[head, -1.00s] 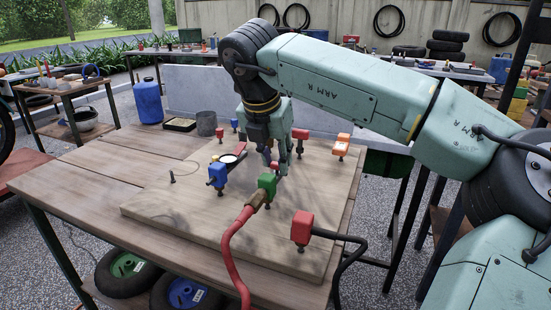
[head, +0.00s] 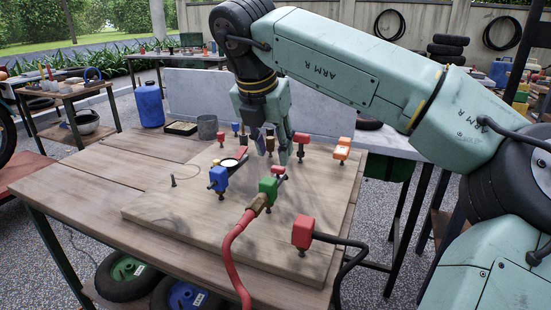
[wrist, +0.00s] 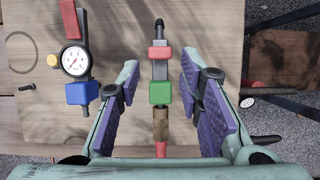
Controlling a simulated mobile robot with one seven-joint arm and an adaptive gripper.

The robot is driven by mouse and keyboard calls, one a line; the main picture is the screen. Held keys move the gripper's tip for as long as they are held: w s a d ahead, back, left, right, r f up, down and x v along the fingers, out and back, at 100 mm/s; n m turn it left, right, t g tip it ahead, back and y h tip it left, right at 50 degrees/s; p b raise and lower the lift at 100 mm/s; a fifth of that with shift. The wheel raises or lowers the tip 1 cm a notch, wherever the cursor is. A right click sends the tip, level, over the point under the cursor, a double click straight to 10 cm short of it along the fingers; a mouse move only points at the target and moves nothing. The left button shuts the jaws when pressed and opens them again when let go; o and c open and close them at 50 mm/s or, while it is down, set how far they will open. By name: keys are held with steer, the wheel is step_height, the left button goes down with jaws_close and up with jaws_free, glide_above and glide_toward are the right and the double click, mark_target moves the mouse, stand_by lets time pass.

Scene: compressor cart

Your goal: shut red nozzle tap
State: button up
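The line with the nozzle shows in the wrist view as a black tip at the top, a red tap block (wrist: 159,53), a green block (wrist: 160,92) and a brass fitting on a red hose. In the head view the red tap (head: 278,170) is small and partly hidden behind the green block (head: 267,187). My gripper (head: 276,157) is open above the board, close over the red tap. In the wrist view its purple-padded fingers stand either side of the line, apart from it, with nothing between the pads. Whether the tap handle is turned across is unclear.
A pressure gauge (wrist: 75,61) with a blue block (wrist: 82,93) stands to the left. The board's front left is mostly clear.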

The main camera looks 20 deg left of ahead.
steer(key=v, duration=0.7)
steer(key=shift+r, duration=0.2)
steer(key=shift+s, duration=0.1)
